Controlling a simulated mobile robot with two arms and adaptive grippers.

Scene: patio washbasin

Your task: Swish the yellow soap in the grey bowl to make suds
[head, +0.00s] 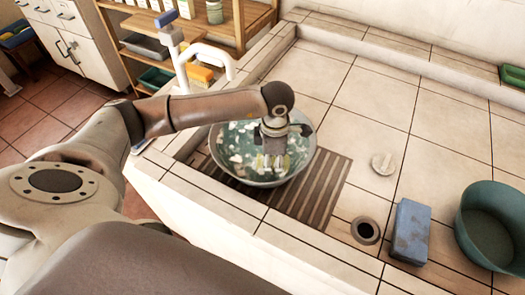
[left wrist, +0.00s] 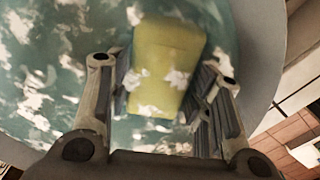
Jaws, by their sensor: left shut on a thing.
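The grey bowl (head: 300,163) stands on a brown slatted rack in the tiled basin, holding green water with white patches of suds. Its rim also shows in the left wrist view (left wrist: 262,55). My left gripper (head: 272,160) points down into the bowl and is shut on the yellow soap. In the left wrist view the yellow soap (left wrist: 165,65) is a block between the two fingers (left wrist: 160,95), with bits of white foam on it. In the head view the soap is mostly hidden by the gripper. My right gripper is in neither view.
A blue block (head: 410,231) and a green tub (head: 490,230) stand to the right of the bowl. A drain hole (head: 365,230) and a small pale round thing (head: 382,164) lie between. A white faucet (head: 210,60) rises behind the left wall.

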